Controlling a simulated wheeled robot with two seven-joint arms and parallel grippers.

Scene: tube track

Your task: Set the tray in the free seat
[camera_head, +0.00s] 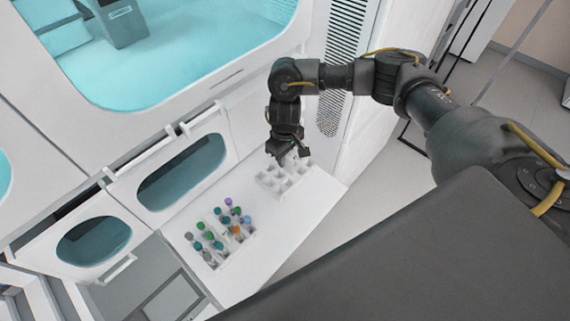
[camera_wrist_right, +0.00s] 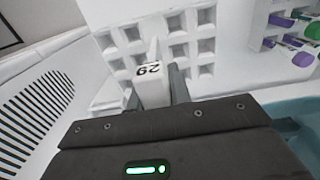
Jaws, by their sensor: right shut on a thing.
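A white tray (camera_head: 268,181) with empty square holes is at the right part of the white shelf in the head view. In the right wrist view the tray (camera_wrist_right: 158,35) fills the upper middle, and its upright tab marked 29 (camera_wrist_right: 152,88) stands between my fingers. My right gripper (camera_head: 290,157) is above the tray and shut on this tab; it also shows in the right wrist view (camera_wrist_right: 156,92). I cannot tell whether the tray touches the shelf. No free seat can be made out clearly. My left gripper is out of view.
A white rack (camera_head: 247,243) with several coloured-cap tubes stands left of the tray on the white shelf (camera_head: 262,267). A white cabinet wall with teal windows (camera_head: 182,172) rises behind. A slotted vent panel (camera_head: 345,60) is behind my right arm. Bare shelf lies right of the tray.

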